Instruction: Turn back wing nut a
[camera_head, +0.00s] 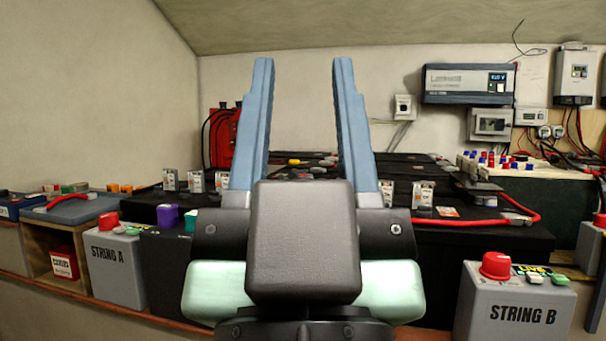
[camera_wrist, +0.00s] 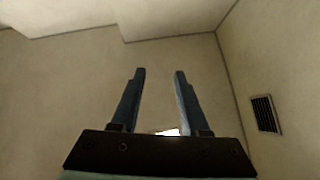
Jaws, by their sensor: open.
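My gripper (camera_head: 305,75) is raised in front of the head camera, its two blue fingers upright, wide apart and empty. It also shows in the wrist view (camera_wrist: 158,75), where it points toward bare wall and ceiling. I cannot make out wing nut a in either view. Black batteries (camera_head: 480,232) stand in a bank behind my gripper, with small labelled tags along their tops. My gripper hides the middle of this bank. My gripper touches nothing that I can see.
A grey STRING A box (camera_head: 118,275) with a red knob stands at the left, a STRING B box (camera_head: 512,312) at the lower right. A red cable (camera_head: 470,222) crosses the right batteries. An inverter (camera_head: 468,84) hangs on the wall. The wrist view shows a vent (camera_wrist: 265,114).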

